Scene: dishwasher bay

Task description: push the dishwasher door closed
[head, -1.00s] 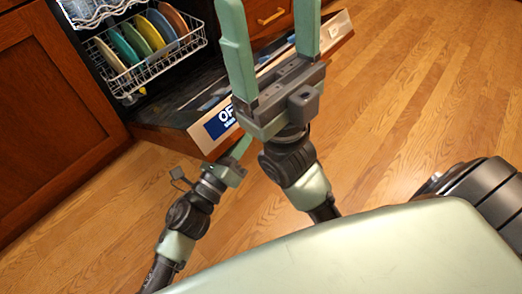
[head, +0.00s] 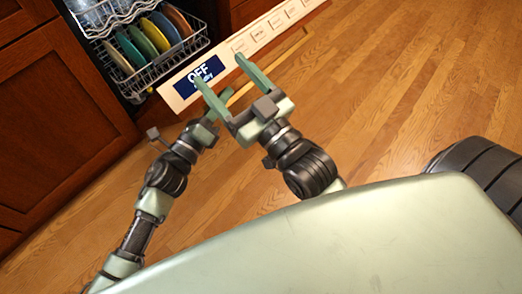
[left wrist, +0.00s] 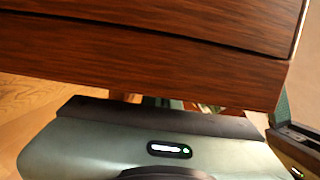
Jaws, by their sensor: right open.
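The dishwasher door shows its pale control panel (head: 262,38) with a blue "OFF" display, in the middle top of the head view. The door stands partly open in front of the rack. My right gripper (head: 219,70) is open and empty, its two green fingertips over the panel's lower edge; I cannot tell if they touch. My left gripper (head: 217,106) is just below the panel, beside the right one, partly hidden by a right finger; its jaw opening does not show. In the left wrist view, a dark brown wooden surface (left wrist: 130,55), likely the door's outer face, fills the top.
A white wire rack (head: 165,68) with several colored plates (head: 145,40) sits inside the dishwasher behind the door. A wooden cabinet (head: 65,110) stands to the left. The wood floor (head: 400,90) at the right is clear.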

